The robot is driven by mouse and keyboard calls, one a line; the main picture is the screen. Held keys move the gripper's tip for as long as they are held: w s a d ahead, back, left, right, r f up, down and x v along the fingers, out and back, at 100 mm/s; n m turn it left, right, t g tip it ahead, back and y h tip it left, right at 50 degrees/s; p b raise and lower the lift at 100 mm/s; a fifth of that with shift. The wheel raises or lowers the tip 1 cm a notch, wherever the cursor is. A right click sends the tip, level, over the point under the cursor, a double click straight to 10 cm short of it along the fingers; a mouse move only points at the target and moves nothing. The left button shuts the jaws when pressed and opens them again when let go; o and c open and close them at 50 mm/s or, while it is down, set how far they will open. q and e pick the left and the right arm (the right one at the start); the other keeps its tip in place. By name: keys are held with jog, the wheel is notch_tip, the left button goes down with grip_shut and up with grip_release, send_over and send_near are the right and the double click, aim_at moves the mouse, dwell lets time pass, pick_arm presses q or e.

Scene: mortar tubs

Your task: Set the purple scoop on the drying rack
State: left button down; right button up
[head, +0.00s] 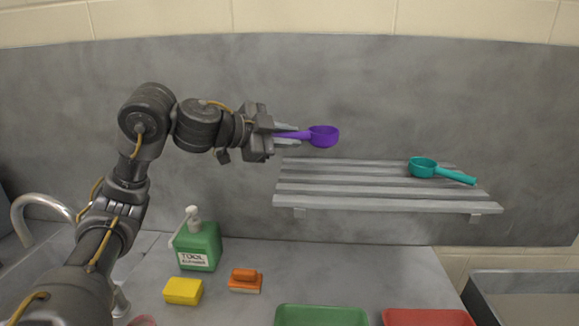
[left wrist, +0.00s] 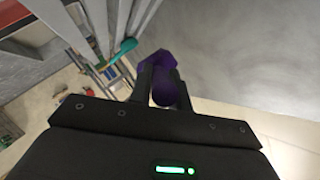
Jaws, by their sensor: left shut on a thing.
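The purple scoop (head: 323,136) is in my left gripper (head: 287,136), which is shut on its handle. The scoop's cup points right and is held above the back left part of the drying rack (head: 385,204), apart from its slats in the picture. In the left wrist view the purple scoop (left wrist: 160,63) shows dark between the fingers (left wrist: 163,85). The drying rack is a grey slatted shelf on the wall. My right gripper is in neither view.
A teal scoop (head: 423,167) lies on the right part of the rack; the left and middle slats are bare. Below are a green soap bottle (head: 198,247), a yellow sponge (head: 183,291), an orange brush (head: 244,283), a green tub (head: 320,316) and a red tub (head: 428,317).

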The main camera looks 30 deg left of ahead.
pick_arm(q)
send_over(288, 176)
jog(key=f, duration=0.5)
jog(key=shift+s+d+f, duration=0.1)
jog(key=shift+s+f, duration=0.15)
jog(key=shift+f, duration=0.15)
notch_tip(288, 176, down, 2)
jog(key=shift+w+f, duration=0.15)
jog(key=shift+f, duration=0.05)
jog(key=shift+a+f, duration=0.2)
jog(key=shift+f, duration=0.3)
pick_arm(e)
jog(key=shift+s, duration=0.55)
pick_arm(q)
jog(key=shift+d, duration=0.1)
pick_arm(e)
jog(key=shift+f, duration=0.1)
pick_arm(q)
jog(key=shift+f, duration=0.15)
jog(key=c, duration=1.6)
grip_release()
